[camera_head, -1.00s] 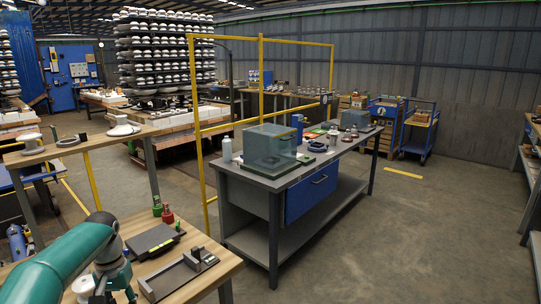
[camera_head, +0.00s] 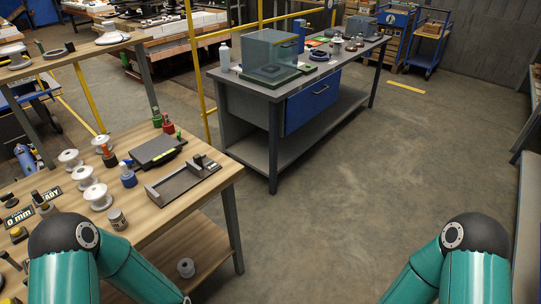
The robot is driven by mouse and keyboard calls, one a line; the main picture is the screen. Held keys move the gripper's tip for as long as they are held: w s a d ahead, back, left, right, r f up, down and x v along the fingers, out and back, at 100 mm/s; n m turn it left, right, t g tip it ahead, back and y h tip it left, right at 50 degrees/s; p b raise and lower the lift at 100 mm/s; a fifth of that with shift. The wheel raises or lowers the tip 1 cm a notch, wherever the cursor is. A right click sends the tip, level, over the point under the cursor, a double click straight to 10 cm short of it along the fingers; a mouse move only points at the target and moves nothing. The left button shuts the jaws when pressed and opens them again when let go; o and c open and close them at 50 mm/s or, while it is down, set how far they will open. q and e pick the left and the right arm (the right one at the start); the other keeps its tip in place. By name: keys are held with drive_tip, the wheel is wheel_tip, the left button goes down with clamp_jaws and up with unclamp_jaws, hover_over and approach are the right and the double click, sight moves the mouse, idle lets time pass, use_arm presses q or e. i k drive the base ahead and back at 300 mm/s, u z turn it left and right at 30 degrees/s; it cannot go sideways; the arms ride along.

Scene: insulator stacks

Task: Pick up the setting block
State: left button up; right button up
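I cannot tell for sure which item is the setting block. On the wooden bench (camera_head: 160,215) at left, a grey channel-shaped fixture (camera_head: 182,184) lies near the right edge, with a small dark block (camera_head: 198,160) at its far end. Labels with "0 mm" and "READY" lie at the bench's left side. My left arm shows as a teal bent link at the lower left, and my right arm at the lower right. Both grippers are outside the view.
White spools (camera_head: 98,196), a blue-capped bottle (camera_head: 127,175), a jar (camera_head: 117,219) and red and green bottles (camera_head: 168,124) crowd the wooden bench. A grey workbench (camera_head: 240,85) with a glass-sided case (camera_head: 270,52) stands beyond. The floor at centre right is clear.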

sight(117, 219)
drive_tip(key=u, duration=0.7)
drive_tip(key=i, duration=0.6)
drive_tip(key=u, duration=1.45)
drive_tip(key=i, duration=0.25)
drive_tip(key=u, duration=0.05)
